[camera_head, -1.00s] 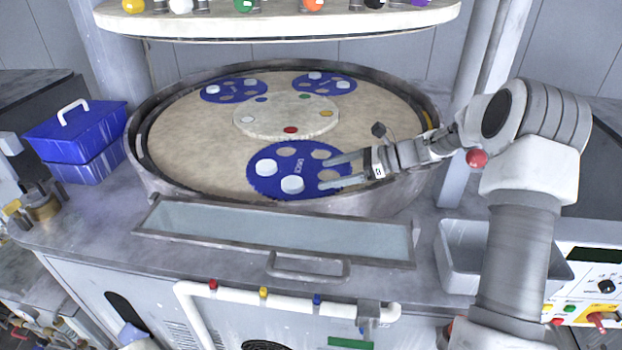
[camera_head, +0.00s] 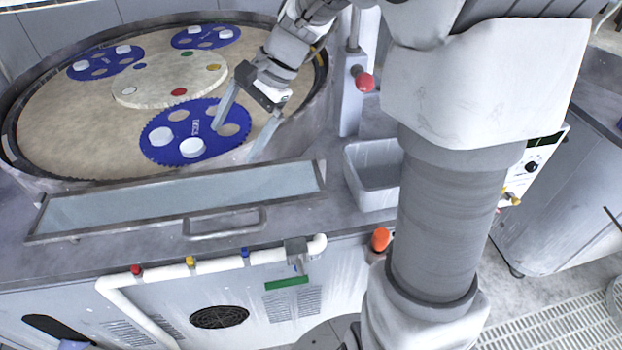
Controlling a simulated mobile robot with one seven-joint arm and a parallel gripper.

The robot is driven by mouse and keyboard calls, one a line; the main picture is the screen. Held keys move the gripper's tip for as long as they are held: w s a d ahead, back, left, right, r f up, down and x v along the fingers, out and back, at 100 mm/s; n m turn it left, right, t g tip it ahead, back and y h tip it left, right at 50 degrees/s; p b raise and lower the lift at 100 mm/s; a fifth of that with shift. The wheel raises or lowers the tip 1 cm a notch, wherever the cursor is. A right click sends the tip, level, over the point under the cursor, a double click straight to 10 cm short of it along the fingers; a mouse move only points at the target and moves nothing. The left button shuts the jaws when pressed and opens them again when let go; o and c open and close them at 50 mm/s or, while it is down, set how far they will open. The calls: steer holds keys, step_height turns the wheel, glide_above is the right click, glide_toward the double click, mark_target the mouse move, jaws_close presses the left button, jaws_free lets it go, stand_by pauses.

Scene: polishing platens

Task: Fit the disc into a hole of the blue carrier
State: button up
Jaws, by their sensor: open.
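The nearest blue carrier (camera_head: 179,130) lies flat on the tan platen (camera_head: 60,140). Two white discs show on it, one at its left (camera_head: 161,136) and one at its front (camera_head: 192,148). I cannot tell how deep either sits. Tan open holes show at its back and right. My gripper (camera_head: 236,143) is open, fingers pointing down and toward the front, with nothing seen between them. It is at the carrier's right edge, one finger over the carrier and the other nearer the platen rim.
Two more blue carriers with white discs lie farther back, at left (camera_head: 84,67) and right (camera_head: 190,42). A raised round centre (camera_head: 150,88) bears coloured dots. The platen's rim, a glass-topped frame (camera_head: 180,200) and a grey bin (camera_head: 370,180) are in front and right.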

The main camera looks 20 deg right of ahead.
steer(key=s+d+r+n+t+h, duration=0.1)
steer(key=s+d+n+t+h, duration=0.1)
steer(key=s+n, duration=0.3)
steer(key=s+d+r+n+t+h, duration=0.2)
steer(key=s+d+n+h, duration=0.2)
steer(key=s, duration=1)
steer(key=shift+r+n, duration=0.15)
steer(key=shift+n, duration=0.95)
